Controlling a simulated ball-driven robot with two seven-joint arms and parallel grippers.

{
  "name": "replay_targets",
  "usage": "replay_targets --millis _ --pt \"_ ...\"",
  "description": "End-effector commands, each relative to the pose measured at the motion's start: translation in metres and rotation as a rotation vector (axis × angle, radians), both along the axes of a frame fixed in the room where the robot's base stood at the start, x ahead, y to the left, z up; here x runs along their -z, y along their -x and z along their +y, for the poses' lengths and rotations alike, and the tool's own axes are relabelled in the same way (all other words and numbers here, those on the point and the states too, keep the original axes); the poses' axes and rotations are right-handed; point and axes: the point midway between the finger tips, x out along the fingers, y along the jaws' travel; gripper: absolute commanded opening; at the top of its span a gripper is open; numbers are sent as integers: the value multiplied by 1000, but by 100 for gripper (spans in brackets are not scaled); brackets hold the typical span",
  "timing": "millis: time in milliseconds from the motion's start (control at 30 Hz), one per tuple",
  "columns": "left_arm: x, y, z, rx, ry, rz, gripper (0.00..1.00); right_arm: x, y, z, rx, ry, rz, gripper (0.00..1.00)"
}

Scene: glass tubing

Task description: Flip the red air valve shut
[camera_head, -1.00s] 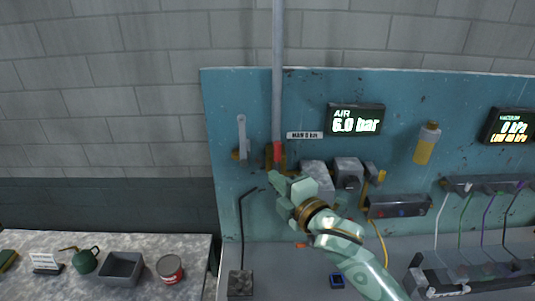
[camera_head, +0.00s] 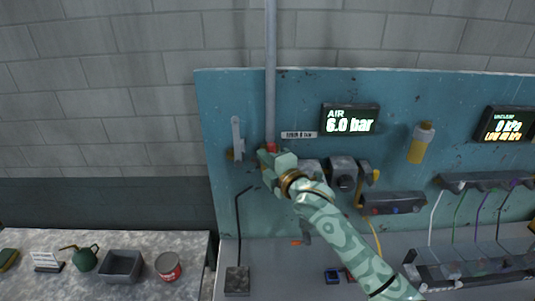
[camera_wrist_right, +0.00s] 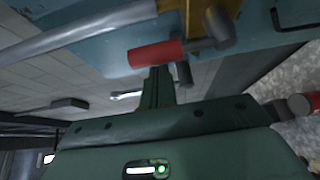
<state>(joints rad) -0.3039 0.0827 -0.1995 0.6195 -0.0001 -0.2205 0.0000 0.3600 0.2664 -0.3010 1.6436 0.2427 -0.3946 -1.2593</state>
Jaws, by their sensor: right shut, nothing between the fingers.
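The red air valve handle (camera_head: 271,147) is at the lower end of the vertical grey pipe (camera_head: 270,80) on the blue panel. Only its upper part shows in the head view; my right gripper (camera_head: 266,158) hides the rest. In the right wrist view the red handle (camera_wrist_right: 157,54) lies across the picture, joined to a brass valve body (camera_wrist_right: 203,28). My right gripper's shut fingertips (camera_wrist_right: 157,72) are empty and close beneath the handle in that view; I cannot tell if they touch. The air display (camera_head: 349,119) reads 6.0 bar. My left gripper is not in view.
A grey lever (camera_head: 236,134) is on the panel left of the pipe. Grey regulator blocks (camera_head: 343,172) and a yellow-filled bottle (camera_head: 421,143) are to the right. A bent black rod on a block (camera_head: 238,280) stands below. A side bench holds a grey bin (camera_head: 121,266) and a red can (camera_head: 168,266).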

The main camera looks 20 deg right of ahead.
Motion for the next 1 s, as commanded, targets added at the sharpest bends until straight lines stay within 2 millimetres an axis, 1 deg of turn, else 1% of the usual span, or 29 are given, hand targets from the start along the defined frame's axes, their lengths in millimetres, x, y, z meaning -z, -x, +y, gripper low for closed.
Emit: replay_targets --millis 133,533,1000 --pt "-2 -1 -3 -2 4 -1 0 0 1 -6 1 2 0 0" --pt "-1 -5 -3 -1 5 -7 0 1 1 -6 1 -6 -2 0" --pt "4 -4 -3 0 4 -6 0 0 2 -12 0 -84 -25 0"
